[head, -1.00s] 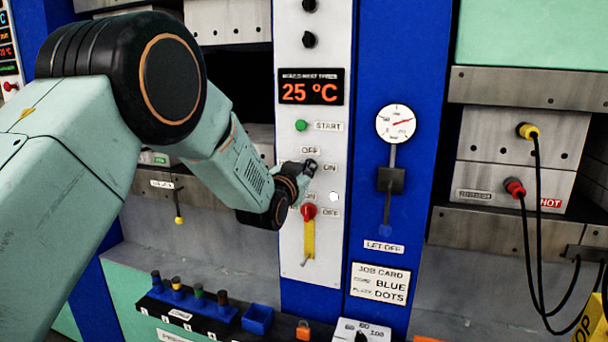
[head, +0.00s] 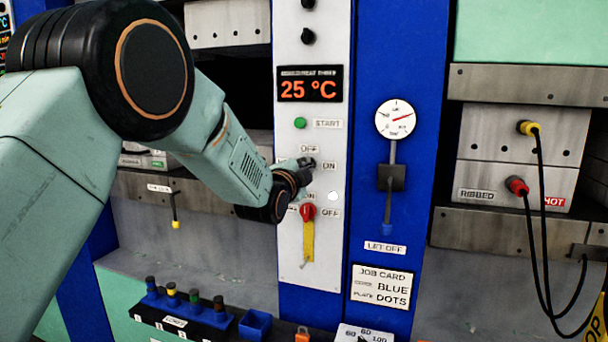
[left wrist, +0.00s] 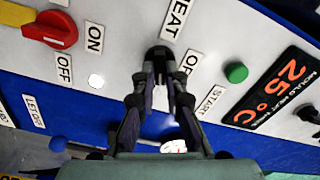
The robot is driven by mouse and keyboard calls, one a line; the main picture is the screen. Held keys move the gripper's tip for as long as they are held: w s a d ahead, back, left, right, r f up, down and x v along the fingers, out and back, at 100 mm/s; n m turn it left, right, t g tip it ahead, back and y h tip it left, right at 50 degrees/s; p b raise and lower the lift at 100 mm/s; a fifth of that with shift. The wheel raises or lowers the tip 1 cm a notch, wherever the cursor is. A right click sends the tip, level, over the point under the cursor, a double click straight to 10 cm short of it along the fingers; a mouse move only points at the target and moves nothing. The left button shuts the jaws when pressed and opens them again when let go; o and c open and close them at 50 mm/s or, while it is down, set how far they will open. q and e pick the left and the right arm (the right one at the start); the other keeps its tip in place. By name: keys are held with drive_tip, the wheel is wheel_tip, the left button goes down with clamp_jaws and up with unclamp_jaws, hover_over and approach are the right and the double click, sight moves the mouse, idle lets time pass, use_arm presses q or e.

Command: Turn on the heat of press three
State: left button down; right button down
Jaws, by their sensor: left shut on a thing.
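The panel of press three has a display reading 25 °C (head: 310,84). Below it is a black heat switch (left wrist: 158,55), seen in the left wrist view beside the HEAT label (left wrist: 177,18) and its OFF label (left wrist: 190,62). My left gripper (left wrist: 160,78) is shut on this switch, with a finger on each side. In the head view the left gripper (head: 303,168) covers most of the switch, between the OFF label (head: 309,149) and the ON label (head: 329,166). The switch's exact setting is hard to tell. My right gripper is out of view.
A green START button (head: 300,123) is above the switch. A red rotary handle (head: 307,211) with a yellow strip and a white round lamp (head: 333,196) are just below. A gauge with a lever (head: 390,178) stands to the right. Bottles in a rack (head: 180,306) are below left.

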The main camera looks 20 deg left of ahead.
use_arm(q)
drive_tip(key=shift+f+m+b, duration=0.1)
drive_tip(key=shift+m+b, duration=0.55)
drive_tip(key=shift+m, duration=1.35)
drive_tip(key=c, duration=1.4)
unclamp_jaws()
drive_tip(key=s, duration=1.2)
drive_tip(key=shift+a, duration=0.2)
